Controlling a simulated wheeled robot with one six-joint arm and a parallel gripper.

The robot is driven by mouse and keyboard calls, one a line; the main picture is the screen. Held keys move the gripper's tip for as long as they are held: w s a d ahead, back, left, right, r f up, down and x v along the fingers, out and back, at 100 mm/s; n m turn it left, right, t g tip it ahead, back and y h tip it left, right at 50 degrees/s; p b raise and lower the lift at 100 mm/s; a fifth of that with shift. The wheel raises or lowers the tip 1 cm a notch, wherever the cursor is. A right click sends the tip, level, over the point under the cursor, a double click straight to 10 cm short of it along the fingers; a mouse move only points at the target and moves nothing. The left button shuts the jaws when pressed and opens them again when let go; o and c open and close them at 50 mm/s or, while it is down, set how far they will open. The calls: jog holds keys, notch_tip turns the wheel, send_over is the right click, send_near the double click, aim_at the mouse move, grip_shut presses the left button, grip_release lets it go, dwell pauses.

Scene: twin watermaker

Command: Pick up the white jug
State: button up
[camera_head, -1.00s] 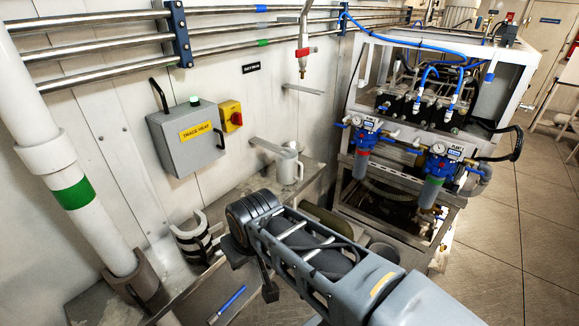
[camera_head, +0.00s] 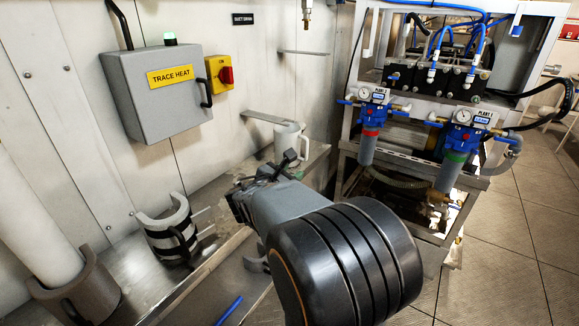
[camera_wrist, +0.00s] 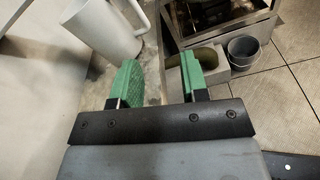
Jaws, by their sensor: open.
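The white jug (camera_head: 290,143) stands upright on the bench by the wall in the head view, beyond my arm. In the wrist view the jug (camera_wrist: 103,28) is at the upper left, with its handle on the right side and its top cut off by the frame. My gripper (camera_wrist: 160,78) is open, with green finger pads apart and nothing between them. The jug lies ahead and to the left of the fingers, not touching them as far as I can see. In the head view my gripper (camera_head: 268,172) is near the jug, its fingers partly hidden by my arm.
A metal shelf plate (camera_head: 266,117) juts from the wall by the jug. A grey trace heat box (camera_head: 157,95) is on the wall. The watermaker frame (camera_head: 345,140) stands right of the bench. A grey bucket (camera_wrist: 243,50) is on the floor. A grey pipe shell (camera_head: 168,230) sits on the bench.

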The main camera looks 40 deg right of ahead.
aim_at(306, 151)
jog(key=w+d+n, duration=0.1)
jog(key=w+d, duration=0.1)
jog(key=d, duration=0.1)
jog(key=w+d+f+n+t+h+b, duration=0.1)
jog(key=d, duration=0.2)
jog(key=w+d+n+t+b, duration=0.1)
jog(key=w+d+n, duration=0.1)
jog(key=d, duration=0.1)
jog(key=shift+w+f, duration=0.25)
jog(key=shift+w, duration=0.05)
jog(key=shift+x, duration=2.9)
grip_shut()
jog(key=shift+r, duration=0.1)
